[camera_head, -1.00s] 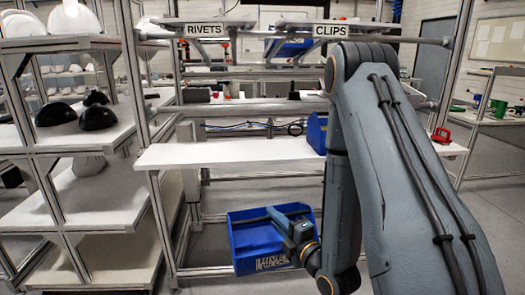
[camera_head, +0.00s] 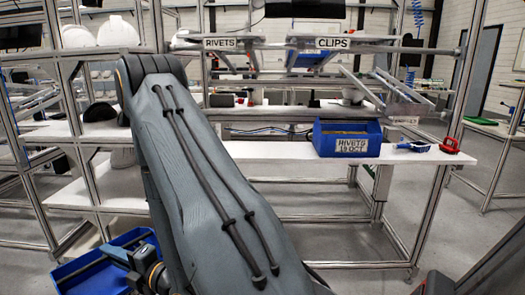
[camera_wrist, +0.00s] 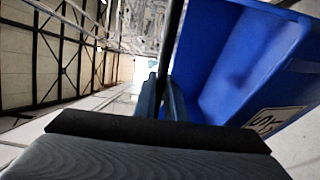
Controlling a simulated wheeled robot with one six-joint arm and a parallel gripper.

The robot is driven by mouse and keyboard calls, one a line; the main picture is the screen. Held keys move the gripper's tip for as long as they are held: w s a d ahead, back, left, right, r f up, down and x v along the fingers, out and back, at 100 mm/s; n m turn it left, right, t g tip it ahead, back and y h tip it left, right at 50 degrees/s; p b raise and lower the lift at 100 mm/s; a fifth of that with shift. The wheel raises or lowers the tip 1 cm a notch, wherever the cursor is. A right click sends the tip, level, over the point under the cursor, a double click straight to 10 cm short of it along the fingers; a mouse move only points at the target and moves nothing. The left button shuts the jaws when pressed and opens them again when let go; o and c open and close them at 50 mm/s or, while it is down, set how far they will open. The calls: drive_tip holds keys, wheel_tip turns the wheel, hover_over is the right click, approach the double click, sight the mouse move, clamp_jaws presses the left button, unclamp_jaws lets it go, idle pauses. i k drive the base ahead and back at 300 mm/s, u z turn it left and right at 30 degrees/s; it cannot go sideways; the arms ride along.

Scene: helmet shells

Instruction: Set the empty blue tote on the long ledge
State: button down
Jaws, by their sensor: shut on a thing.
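My gripper (camera_head: 122,252) is shut on a blue tote (camera_head: 92,272) at the lower left of the head view.
Another blue tote (camera_head: 347,138), labelled RIVETS 19 OCT, stands on the ledge. Beside it lie a blue tool (camera_head: 412,146) and a red item (camera_head: 447,145). The ledge is clear left of that tote. A shelf rack with white helmet shells (camera_head: 118,31) stands at the left, close behind my arm.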

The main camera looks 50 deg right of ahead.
sight(275, 149)
drive_tip(key=u, duration=1.25)
drive_tip(key=i, duration=0.8)
drive_tip(key=z, duration=2.55)
